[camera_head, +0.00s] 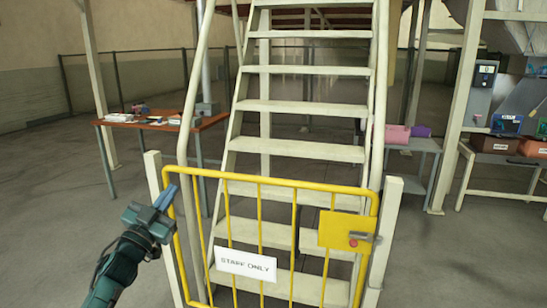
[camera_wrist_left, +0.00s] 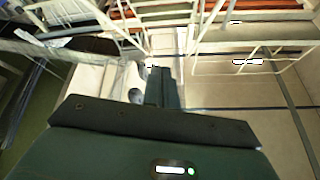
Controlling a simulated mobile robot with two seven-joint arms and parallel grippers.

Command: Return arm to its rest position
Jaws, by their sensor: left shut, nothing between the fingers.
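My left gripper (camera_head: 163,198) shows in the head view at the lower left, on my dark teal arm. Its fingers are shut with nothing between them and point up, in front of the left side of the yellow gate (camera_head: 260,183). I cannot tell whether they touch the gate. In the left wrist view the shut fingers (camera_wrist_left: 162,85) rise above the dark gripper body, with a blurred room behind. My right gripper is in neither view.
The gate with a "STAFF ONLY" sign (camera_head: 245,264) stands before a steep staircase (camera_head: 300,107). A brown table (camera_head: 157,125) with small items is at the back left. Shelves with boxes (camera_head: 495,144) are at the right. Grey floor (camera_head: 60,210) is clear at the left.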

